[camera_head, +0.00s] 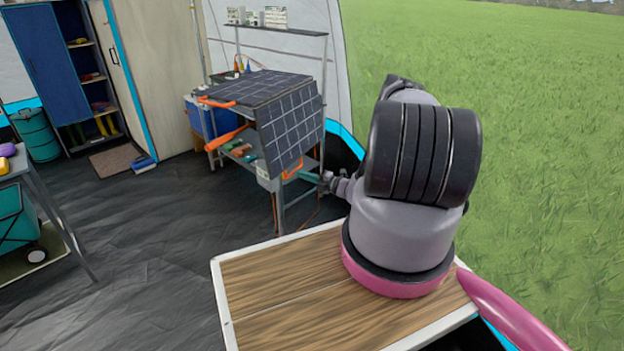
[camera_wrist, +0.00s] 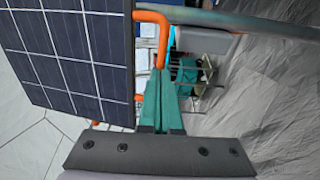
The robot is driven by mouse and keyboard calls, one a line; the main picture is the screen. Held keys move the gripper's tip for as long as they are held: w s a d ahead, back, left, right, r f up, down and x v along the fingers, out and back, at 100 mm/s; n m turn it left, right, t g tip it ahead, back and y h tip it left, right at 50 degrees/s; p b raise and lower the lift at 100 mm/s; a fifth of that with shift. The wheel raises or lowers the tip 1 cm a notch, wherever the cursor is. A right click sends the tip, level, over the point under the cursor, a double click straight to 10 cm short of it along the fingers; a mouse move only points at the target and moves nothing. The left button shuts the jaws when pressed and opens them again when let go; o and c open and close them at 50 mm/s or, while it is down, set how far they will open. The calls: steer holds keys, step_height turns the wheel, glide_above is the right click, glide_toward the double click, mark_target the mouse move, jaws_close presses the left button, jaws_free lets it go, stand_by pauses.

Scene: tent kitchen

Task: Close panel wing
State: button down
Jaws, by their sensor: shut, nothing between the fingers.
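The solar panel lies on a metal stand in the head view, with its flat dark section (camera_head: 255,88) on top. One panel wing (camera_head: 290,133) slants down from its right side; it also fills the upper left of the wrist view (camera_wrist: 72,55). An orange handle (camera_head: 293,168) sits at the wing's lower edge and shows in the wrist view (camera_wrist: 155,17). My gripper (camera_head: 288,175) is at this lower edge, beside the handle. Its teal fingers (camera_wrist: 165,75) are shut and empty, with the tips close to the handle's bar. I cannot tell whether they touch it.
The stand (camera_head: 280,208) has a lower shelf with tools. A blue cabinet (camera_head: 47,65) and a teal barrel (camera_head: 36,133) stand at the back left. A wooden tabletop (camera_head: 290,290) is in front. The dark floor (camera_head: 150,240) between is clear.

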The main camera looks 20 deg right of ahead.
steer(key=shift+w+a, duration=0.2)
steer(key=shift+a, duration=0.05)
steer(key=w+a, duration=0.2)
steer(key=shift+w+f, duration=0.35)
steer(key=shift+f, duration=0.05)
steer(key=shift+w+a+r, duration=0.1)
